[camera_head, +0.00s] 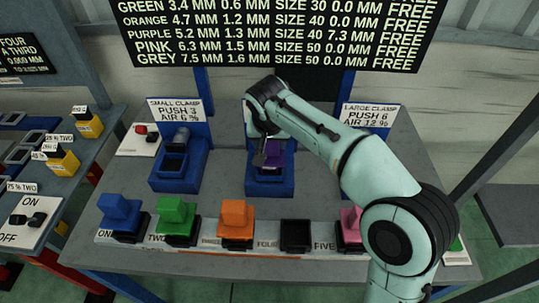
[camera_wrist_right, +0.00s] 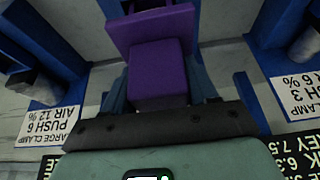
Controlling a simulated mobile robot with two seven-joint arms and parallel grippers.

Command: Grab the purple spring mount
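The purple spring mount (camera_head: 276,160) sits in the middle blue clamp fixture (camera_head: 270,186) on the grey bench, partly hidden by my right arm. In the right wrist view the purple mount (camera_wrist_right: 158,70) fills the upper middle, a block with a wider plate at its far end. My right gripper (camera_head: 262,152) is down at the mount, pointing into the fixture. My left gripper is not in view.
Blue, green, orange and pink blocks stand along the bench front, with an empty black holder (camera_head: 296,235) between orange and pink. The small clamp (camera_head: 178,173) stands to the left. A large clamp sign (camera_head: 368,117) stands right behind my arm. A left-hand table holds yellow boxes (camera_head: 63,162).

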